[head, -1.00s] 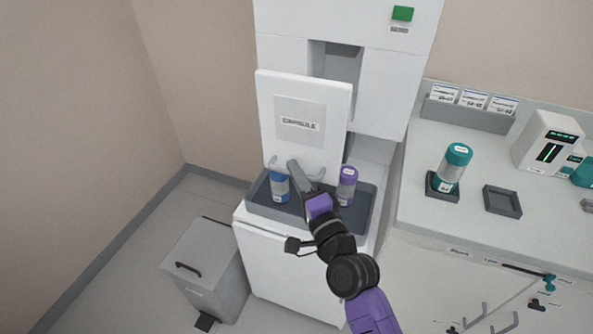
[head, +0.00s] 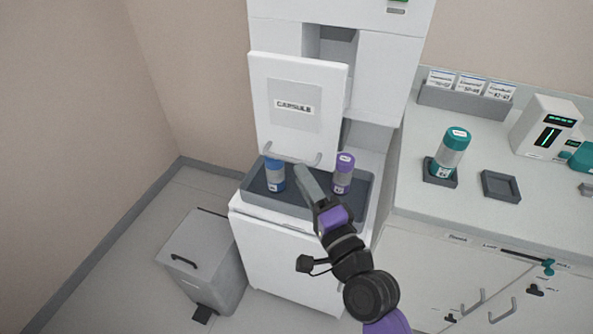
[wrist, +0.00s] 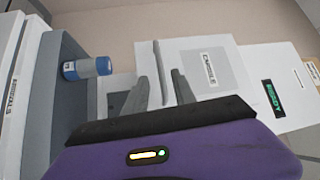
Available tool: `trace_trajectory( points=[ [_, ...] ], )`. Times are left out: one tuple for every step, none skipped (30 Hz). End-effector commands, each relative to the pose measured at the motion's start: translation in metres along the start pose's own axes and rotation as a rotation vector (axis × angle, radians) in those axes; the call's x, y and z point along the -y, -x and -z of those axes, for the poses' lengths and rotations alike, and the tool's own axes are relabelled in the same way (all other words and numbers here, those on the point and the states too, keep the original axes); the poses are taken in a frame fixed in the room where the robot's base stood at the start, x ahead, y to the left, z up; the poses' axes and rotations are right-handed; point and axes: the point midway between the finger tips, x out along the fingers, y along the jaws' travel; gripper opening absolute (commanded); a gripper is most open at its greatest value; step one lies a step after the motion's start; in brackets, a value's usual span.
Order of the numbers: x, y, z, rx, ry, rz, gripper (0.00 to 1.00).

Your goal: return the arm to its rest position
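My gripper (head: 303,171) is over the grey tray in front of the white dispenser. In the wrist view its two fingers (wrist: 163,92) stand apart with nothing held between them. The raised white panel marked CAPSULE (head: 296,105) has a grey bar handle (head: 312,160) at its lower edge. The fingers appear just in front of this handle; contact cannot be told. A blue-topped bottle (head: 274,175) stands left of the gripper, and also shows in the wrist view (wrist: 86,68). A purple-topped bottle (head: 343,174) stands to its right.
The tray (head: 260,202) tops a white cabinet. A grey pedal bin (head: 203,255) stands on the floor at left. At right, a counter holds a teal-capped bottle (head: 451,152), an empty square holder (head: 501,186) and a white device (head: 545,127). Open floor lies at lower left.

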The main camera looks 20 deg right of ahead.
Motion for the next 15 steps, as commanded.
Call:
trace_trajectory(
  points=[
    [-0.0018,0.0062,-0.0005,0.0,0.0,0.0,0.32],
    [-0.0017,0.0087,-0.0004,0.0,-0.001,0.0,0.32],
    [-0.0013,0.0112,-0.0002,0.0,-0.001,0.0,0.32],
    [-0.0007,0.0126,0.0,0.0,-0.001,0.0,0.32],
    [-0.0003,0.0136,0.0001,0.0,-0.001,0.0,0.32],
    [0.0001,0.0146,0.0001,0.0,0.0,0.0,0.32],
    [0.0003,0.015,0.0002,0.0,0.0,0.0,0.32],
    [0.0004,0.0152,0.0002,0.0,0.0,0.0,0.32],
    [0.0005,0.0152,0.0002,0.0,0.0,0.0,0.32],
    [0.0006,0.0151,0.0002,0.0,0.0,0.0,0.32],
    [0.0006,0.015,0.0002,0.0,0.0,0.0,0.32],
    [0.0006,0.0149,0.0002,0.0,0.0,0.0,0.32],
    [0.0006,0.0149,0.0002,0.0,0.0,0.0,0.32],
    [0.0006,0.0149,0.0001,0.0,0.0,0.0,0.32],
    [0.0005,0.0148,0.0001,0.0,0.0,0.0,0.32]
  ],
)
